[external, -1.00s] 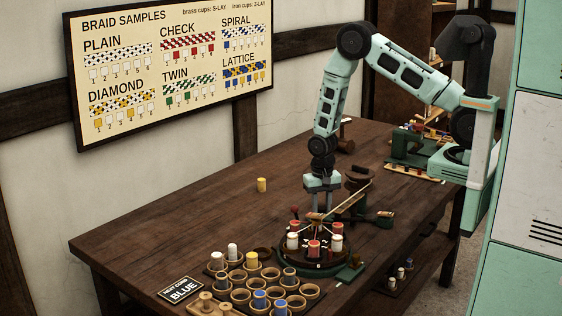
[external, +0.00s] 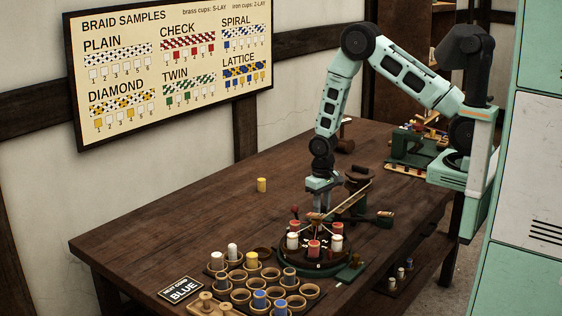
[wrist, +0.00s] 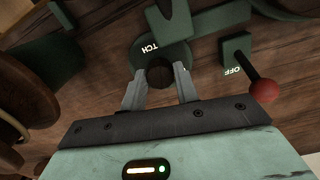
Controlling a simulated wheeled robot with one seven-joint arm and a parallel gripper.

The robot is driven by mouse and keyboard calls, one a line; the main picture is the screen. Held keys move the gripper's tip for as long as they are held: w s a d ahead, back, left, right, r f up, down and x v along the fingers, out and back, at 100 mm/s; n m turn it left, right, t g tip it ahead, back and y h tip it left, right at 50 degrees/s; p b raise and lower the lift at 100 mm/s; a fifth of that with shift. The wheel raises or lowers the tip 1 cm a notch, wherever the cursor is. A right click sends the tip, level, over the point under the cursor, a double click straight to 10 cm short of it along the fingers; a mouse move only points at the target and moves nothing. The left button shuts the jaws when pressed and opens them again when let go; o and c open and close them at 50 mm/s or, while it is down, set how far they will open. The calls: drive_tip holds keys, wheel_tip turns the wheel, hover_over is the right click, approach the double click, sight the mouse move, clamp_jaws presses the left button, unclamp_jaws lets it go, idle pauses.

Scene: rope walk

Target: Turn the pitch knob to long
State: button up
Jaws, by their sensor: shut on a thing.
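The pitch knob (wrist: 160,74) is a small dark round knob on a green plate in the wrist view. Letters "TCH" show on the plate (wrist: 150,50) beside it; the rest of the word is hidden. My gripper (wrist: 160,82) has one finger on each side of the knob and is shut on it. In the external view my gripper (external: 321,209) points down at the back of the round braiding machine (external: 312,262), and the knob is not distinguishable there. I cannot see a "long" mark or which way the knob points.
A lever with a red ball (wrist: 264,91) stands close to the right finger, by an "OFF" label. Red and white bobbins stand on the machine. A rack of cups (external: 239,274) is in front, and a yellow bobbin (external: 262,185) stands alone. The table's left side is mostly clear.

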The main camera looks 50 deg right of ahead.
drive_tip(key=shift+w+n+b, duration=0.1)
drive_tip(key=shift+n+b, duration=0.2)
drive_tip(key=shift+n, duration=1.2)
drive_tip(key=shift+r, duration=0.1)
drive_tip(key=o, duration=1)
drive_tip(key=shift+c, duration=0.2)
wheel_tip(320, 180, up, 17)
drive_tip(key=b, duration=0.2)
drive_tip(key=shift+r, duration=0.15)
drive_tip(key=s+a+r+n, duration=0.3)
drive_tip(key=s+a+r, duration=0.2)
drive_tip(key=s+a, duration=0.55)
drive_tip(key=s+a+r+n, duration=0.1)
drive_tip(key=s+a+n, duration=0.1)
drive_tip(key=s, duration=1.4)
drive_tip(key=shift+r+n+y, duration=0.15)
drive_tip(key=shift+n+y, duration=0.25)
drive_tip(key=shift+n, duration=0.3)
